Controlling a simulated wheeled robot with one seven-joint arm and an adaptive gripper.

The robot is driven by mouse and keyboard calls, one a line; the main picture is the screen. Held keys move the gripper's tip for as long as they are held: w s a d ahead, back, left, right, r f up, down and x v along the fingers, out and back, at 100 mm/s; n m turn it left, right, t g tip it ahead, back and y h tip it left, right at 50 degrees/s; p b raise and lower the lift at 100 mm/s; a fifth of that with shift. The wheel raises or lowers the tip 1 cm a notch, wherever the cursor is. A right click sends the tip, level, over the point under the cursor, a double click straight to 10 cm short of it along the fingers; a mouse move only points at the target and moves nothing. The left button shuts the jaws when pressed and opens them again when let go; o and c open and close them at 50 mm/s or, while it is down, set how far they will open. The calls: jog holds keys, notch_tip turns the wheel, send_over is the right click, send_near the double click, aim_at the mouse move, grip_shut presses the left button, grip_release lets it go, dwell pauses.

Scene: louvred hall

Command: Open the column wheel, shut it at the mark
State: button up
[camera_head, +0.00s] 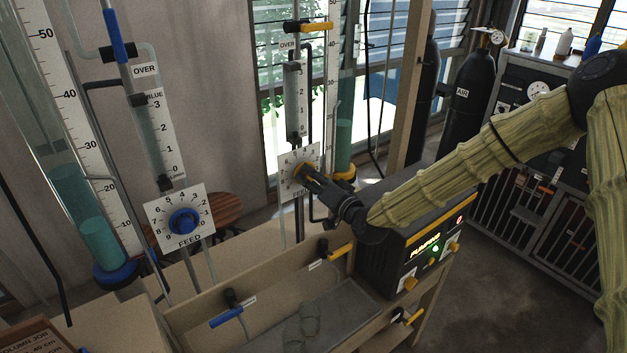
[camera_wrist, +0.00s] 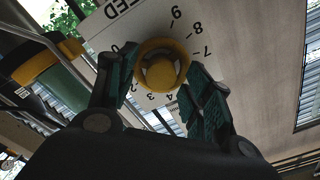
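The yellow column wheel (camera_wrist: 162,66) sits on a white FEED dial plate (camera_head: 286,188) with numbers around it. In the wrist view my gripper (camera_wrist: 163,78) has one finger on each side of the wheel, close to its rim. I cannot tell whether both fingers press on it. In the head view my gripper (camera_head: 306,172) hides part of the wheel. The yellow-based column (camera_head: 345,140) stands just behind it, holding teal liquid, beside a printed scale (camera_head: 331,75). A job card (camera_head: 35,340) reading "COLUMN JOB" and "40 cm" is cut off at bottom left.
A blue FEED wheel (camera_head: 184,221) and a blue-based column (camera_head: 102,245) with teal liquid stand at left. A lit pump box (camera_head: 415,245) stands below my arm. A trough (camera_head: 290,310) holds clear glasses. Small blue (camera_head: 227,316) and yellow (camera_head: 339,252) tap handles stick out nearby.

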jog(key=v, duration=1.2)
dwell(0.9)
